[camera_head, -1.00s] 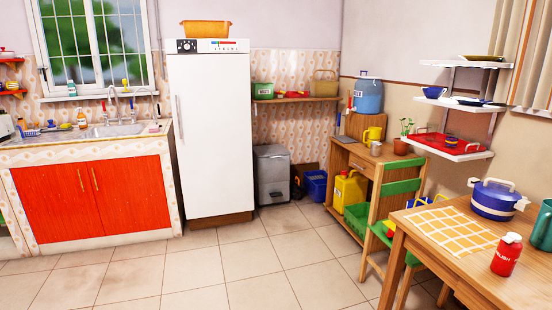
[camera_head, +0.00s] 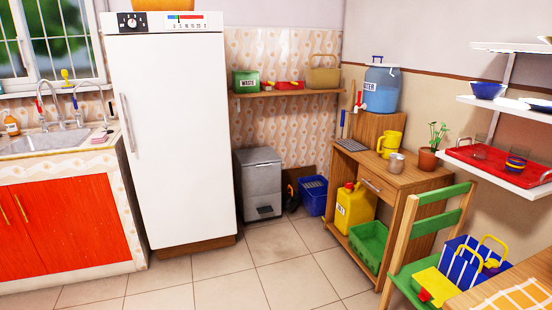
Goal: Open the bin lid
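A grey bin (camera_head: 258,187) stands on the floor just right of the white fridge, against the back wall. Its top lid (camera_head: 257,156) looks shut. A small dark part (camera_head: 264,210) shows low on its front. The left side of the bin is close to the fridge and partly hidden by it. A small green box marked WASTE (camera_head: 246,82) sits on the wall shelf above. Neither of my grippers is in view.
The white fridge (camera_head: 180,135) stands left of the bin; a blue basket (camera_head: 314,195) is on its right. A wooden desk (camera_head: 393,185) and a green-backed chair (camera_head: 432,225) stand at the right. The tiled floor (camera_head: 265,270) before the bin is clear.

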